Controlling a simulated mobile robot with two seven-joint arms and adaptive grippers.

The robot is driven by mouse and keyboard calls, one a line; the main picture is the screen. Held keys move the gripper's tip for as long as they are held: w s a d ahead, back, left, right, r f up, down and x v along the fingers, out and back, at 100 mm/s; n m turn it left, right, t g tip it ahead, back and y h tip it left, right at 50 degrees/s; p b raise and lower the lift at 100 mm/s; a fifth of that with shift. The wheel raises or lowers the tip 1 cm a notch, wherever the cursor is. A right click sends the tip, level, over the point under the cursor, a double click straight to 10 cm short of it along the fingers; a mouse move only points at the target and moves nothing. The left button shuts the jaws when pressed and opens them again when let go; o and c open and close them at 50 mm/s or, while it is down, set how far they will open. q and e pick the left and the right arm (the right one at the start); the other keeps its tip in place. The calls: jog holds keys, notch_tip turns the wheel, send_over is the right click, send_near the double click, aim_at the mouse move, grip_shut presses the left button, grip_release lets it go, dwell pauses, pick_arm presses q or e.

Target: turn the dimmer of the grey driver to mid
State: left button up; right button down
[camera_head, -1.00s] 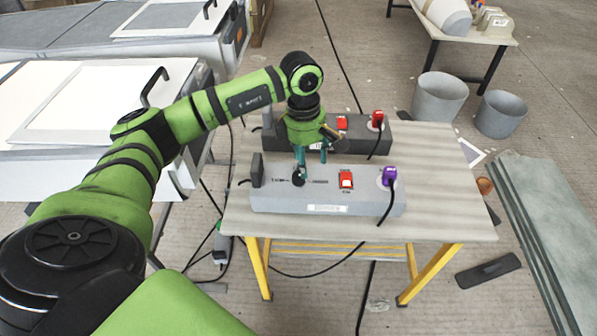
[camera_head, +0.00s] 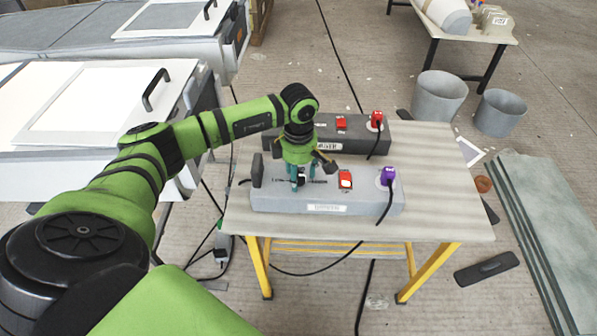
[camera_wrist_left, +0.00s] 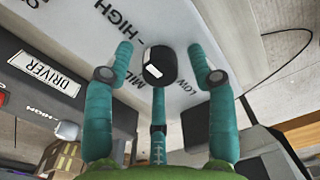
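The grey driver (camera_head: 230,200) is the light grey box at the front of the table, with a plate on its front face. Its dimmer is a black knob (camera_wrist_left: 158,64) with a white mark, seen in the wrist view. LOW, MID and HIGH are printed around it, MID partly hidden by a finger. My left gripper (camera_head: 303,178) is above the driver, pointing down. In the wrist view its teal fingers (camera_wrist_left: 162,66) stand apart on both sides of the knob, with visible gaps. The knob is largely hidden in the head view. My right gripper is not in view.
A darker driver box (camera_head: 357,140) with a red switch and red plug stands behind. The grey driver has a red switch (camera_head: 346,180) and a purple plug (camera_head: 388,177) with a black cable. The table's right side (camera_head: 445,200) is clear.

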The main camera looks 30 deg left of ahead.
pick_arm(q)
jog(key=c, duration=0.9)
jog(key=shift+n, duration=0.3)
jog(key=n+b, duration=0.1)
jog(key=n, duration=0.2)
jog(key=shift+n, duration=0.4)
jog(key=n, duration=0.9)
jog(key=shift+b, duration=0.3)
jog(key=n, duration=0.4)
jog(key=shift+n, duration=0.3)
